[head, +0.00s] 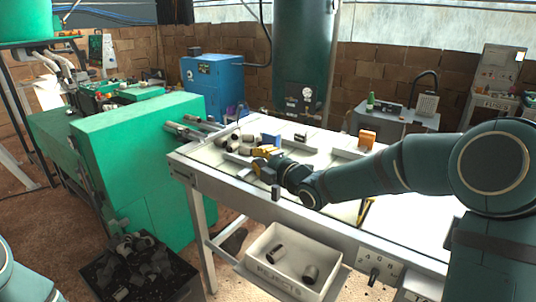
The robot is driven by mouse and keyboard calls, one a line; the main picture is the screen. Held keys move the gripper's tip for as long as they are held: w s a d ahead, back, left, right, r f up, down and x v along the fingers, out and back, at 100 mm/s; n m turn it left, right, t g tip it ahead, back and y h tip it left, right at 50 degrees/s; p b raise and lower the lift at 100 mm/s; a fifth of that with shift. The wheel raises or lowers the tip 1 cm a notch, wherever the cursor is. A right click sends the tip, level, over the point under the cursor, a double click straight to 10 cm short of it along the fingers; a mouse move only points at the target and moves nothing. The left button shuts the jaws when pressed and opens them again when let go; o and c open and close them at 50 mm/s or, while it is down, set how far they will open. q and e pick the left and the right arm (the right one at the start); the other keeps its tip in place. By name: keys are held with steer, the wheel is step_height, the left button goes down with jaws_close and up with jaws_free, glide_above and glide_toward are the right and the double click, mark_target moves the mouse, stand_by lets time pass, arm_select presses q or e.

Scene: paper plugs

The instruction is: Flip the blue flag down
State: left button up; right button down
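A small blue piece (271,139), which looks like the blue flag, stands up on the white worktable (420,222), just behind my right gripper. My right gripper (261,157) reaches in from the right over the left part of the table. It is close to the blue piece in the picture; I cannot tell whether they touch. Its yellow and dark fingers are too small to show whether they are open or shut. My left gripper is out of view.
Several grey-brown paper plugs (232,141) lie left of my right gripper. An orange block (367,138) stands at the table's back. A white rejects bin (258,246) with two plugs sits below the front edge. A green machine (135,160) adjoins the left side.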

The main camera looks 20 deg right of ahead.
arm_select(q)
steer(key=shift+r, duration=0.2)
arm_select(e)
steer(key=shift+w+d+f, duration=0.2)
steer(key=shift+w+d, duration=1.1)
steer(key=shift+d, duration=0.2)
arm_select(q)
steer(key=shift+p, duration=0.3)
arm_select(e)
steer(key=shift+r, duration=0.1)
